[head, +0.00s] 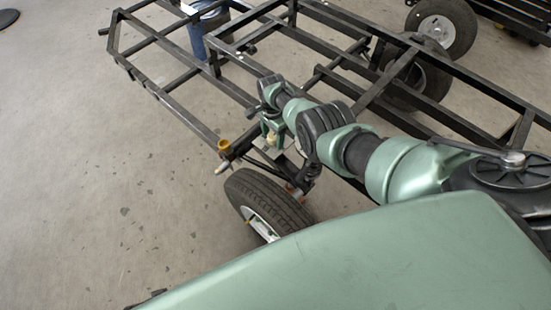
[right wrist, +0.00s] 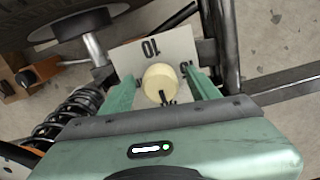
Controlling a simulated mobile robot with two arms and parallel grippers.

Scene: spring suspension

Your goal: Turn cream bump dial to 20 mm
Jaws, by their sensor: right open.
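The cream bump dial (right wrist: 160,83) sits on a pale plate (right wrist: 176,48) in the right wrist view. A "10" on the plate reads upside down, above the dial. A dark mark shows on the lower side of the dial. My right gripper (right wrist: 160,86) is open, with one green finger on each side of the dial; I cannot tell whether they touch it. In the head view, my right gripper (head: 270,132) is at the frame's corner, with the small cream dial (head: 270,138) between its fingers. My left gripper is not in view.
A black tube frame (head: 180,108) stands on a grey floor. A tyre (head: 265,200) is just below the gripper in the head view. A coil spring (right wrist: 72,115) lies left of my fingers in the right wrist view.

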